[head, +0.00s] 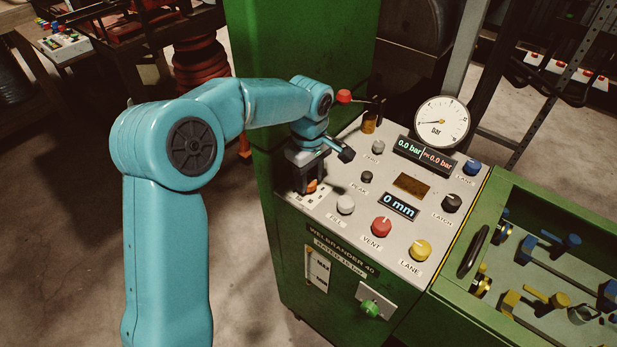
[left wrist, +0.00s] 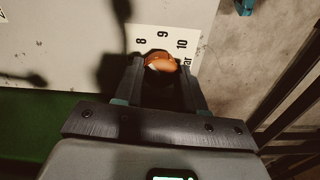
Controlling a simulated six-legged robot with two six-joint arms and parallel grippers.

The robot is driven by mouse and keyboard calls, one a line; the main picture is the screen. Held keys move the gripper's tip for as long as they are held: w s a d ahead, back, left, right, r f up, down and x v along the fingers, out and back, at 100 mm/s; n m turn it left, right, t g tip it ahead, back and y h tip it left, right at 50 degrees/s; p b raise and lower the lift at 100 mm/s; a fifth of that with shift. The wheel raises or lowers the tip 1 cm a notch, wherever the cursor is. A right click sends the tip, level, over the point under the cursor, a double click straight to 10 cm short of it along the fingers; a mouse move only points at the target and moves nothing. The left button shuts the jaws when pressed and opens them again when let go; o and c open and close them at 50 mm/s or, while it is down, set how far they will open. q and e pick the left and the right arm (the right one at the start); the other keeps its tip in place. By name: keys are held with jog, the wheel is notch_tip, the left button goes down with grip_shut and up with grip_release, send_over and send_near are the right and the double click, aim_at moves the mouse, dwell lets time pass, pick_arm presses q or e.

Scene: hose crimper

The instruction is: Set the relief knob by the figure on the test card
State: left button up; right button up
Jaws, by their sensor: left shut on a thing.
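My left gripper (head: 308,178) reaches down onto the left edge of the grey panel and is shut on an orange-red knob (head: 312,186), which I take as the relief knob. In the left wrist view the knob (left wrist: 160,62) sits between the two fingers (left wrist: 160,85). A printed scale (left wrist: 163,38) beside it reads 8, 9, 10 and part of "bar". The knob's pointer is not clear, so its setting cannot be told. I cannot make out the test card or a figure on it. My right gripper is out of view.
A red-tipped lever (head: 345,96) stands behind my gripper. A green tray (head: 484,307) holds fittings.

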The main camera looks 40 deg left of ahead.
aim_at(309, 181)
pick_arm(q)
jog(key=shift+w+r+n, duration=0.1)
jog(key=shift+r+n, duration=0.1)
jog(key=shift+n, duration=0.4)
jog(key=o, duration=0.9)
jog(key=shift+o, duration=0.8)
jog(key=shift+r, duration=0.3)
notch_tip(309, 181, up, 16)
jog(key=p, duration=0.1)
jog(key=shift+f, duration=0.15)
jog(key=shift+s+d, duration=0.1)
jog(key=shift+s, duration=0.1)
